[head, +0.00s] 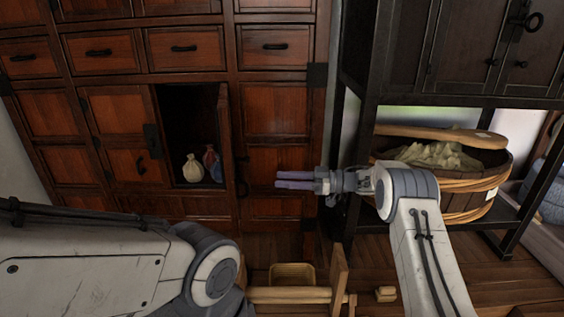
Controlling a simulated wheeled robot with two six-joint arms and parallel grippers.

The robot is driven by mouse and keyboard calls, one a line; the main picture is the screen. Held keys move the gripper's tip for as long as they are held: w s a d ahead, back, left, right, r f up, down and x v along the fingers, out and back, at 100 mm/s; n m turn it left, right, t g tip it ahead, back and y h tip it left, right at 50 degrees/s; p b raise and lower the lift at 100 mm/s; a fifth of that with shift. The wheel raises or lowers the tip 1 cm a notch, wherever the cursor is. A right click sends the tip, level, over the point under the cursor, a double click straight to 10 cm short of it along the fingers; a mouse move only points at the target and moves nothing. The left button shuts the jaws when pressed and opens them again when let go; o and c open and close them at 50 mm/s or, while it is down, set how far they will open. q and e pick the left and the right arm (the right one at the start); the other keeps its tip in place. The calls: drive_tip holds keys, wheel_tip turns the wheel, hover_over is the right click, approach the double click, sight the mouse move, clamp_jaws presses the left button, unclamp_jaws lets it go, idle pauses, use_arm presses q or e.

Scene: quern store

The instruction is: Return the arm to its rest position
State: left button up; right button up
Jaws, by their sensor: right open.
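My right gripper (296,180) points left in front of the red-brown wooden cabinet, right of its open compartment. Its purple-grey fingers are open, with nothing seen between them. My right arm (415,225) comes up from the lower right and bends at the wrist. My left arm (120,265) lies across the lower left; its gripper is not seen.
The cabinet (115,110) has a compartment with its door (223,130) swung out; a cream sack (193,168) and a bluish-red one (211,163) stand inside. A small yellow basket (292,274) and wooden bars (290,295) are low down.

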drive_tip(key=w+a+r+m+t+h+p, duration=0.1)
drive_tip(key=a+r+m+t+h+p, duration=0.15)
drive_tip(key=a+r+t+h, duration=0.4)
drive_tip(key=w+a+r+m+t+h+p, duration=0.1)
drive_tip(key=w+a+r+m+t+p, duration=0.2)
drive_tip(key=r, duration=0.6)
drive_tip(key=s+d+f+m+g+h+p, duration=0.1)
drive_tip(key=s+d+f+g+h, duration=0.1)
drive_tip(key=s, duration=1.4)
drive_tip(key=s+d+f+m+g+h+p, duration=0.1)
drive_tip(key=s+d+f+g+h+p, duration=0.1)
drive_tip(key=s, duration=1.4)
drive_tip(key=s+d+f+m+g+h+p, duration=0.1)
drive_tip(key=s+d+g+h, duration=0.4)
drive_tip(key=s, duration=1.2)
wheel_tip(320, 180, down, 2)
drive_tip(key=m+g, duration=0.1)
drive_tip(key=g, duration=0.1)
drive_tip(key=shift+f+g+p, duration=0.15)
drive_tip(key=shift+g+p, duration=0.2)
